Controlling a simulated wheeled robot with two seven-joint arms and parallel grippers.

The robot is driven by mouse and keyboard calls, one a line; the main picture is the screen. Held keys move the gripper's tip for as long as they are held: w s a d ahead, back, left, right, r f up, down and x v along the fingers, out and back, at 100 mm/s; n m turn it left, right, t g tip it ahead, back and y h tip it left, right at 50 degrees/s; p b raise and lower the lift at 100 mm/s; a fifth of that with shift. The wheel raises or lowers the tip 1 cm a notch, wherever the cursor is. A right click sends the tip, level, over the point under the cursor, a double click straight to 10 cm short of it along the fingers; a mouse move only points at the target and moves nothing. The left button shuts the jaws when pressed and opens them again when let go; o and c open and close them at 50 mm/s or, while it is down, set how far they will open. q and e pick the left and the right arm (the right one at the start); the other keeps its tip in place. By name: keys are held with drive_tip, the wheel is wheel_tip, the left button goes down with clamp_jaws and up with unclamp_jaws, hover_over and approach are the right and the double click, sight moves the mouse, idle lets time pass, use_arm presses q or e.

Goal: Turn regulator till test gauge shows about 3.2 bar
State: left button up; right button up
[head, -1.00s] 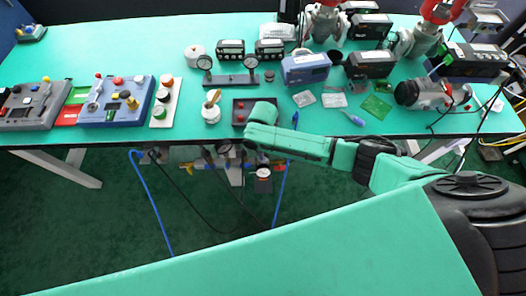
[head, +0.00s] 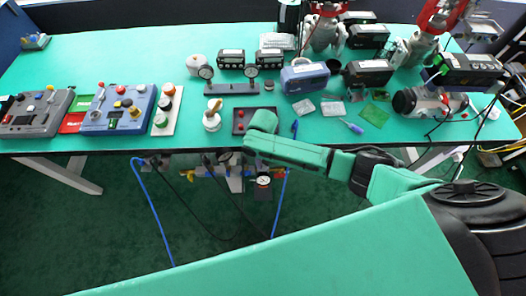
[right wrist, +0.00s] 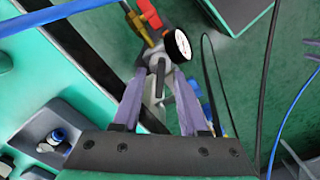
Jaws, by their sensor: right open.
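The regulator assembly (head: 235,182) hangs under the table's front edge. The white-faced test gauge (head: 263,181) is to its right; its reading is too small to tell. The right wrist view shows a round white gauge (right wrist: 179,44) beside a brass fitting with a red lever (right wrist: 148,13). My right gripper (right wrist: 160,76) is open, its two fingers on either side of a grey metal part (right wrist: 157,86), probably the regulator; I cannot tell whether they touch it. In the head view the right gripper is largely hidden below my forearm. My left gripper is not in view.
The green table (head: 110,60) holds control boxes (head: 118,108), a stand with two gauges (head: 231,88), and a black tray (head: 240,128) near the front edge. Blue hoses (head: 155,215) and dark cables hang below.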

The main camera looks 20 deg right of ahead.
wheel_tip(320, 180, up, 14)
drive_tip(key=shift+f, duration=0.15)
idle(0.4)
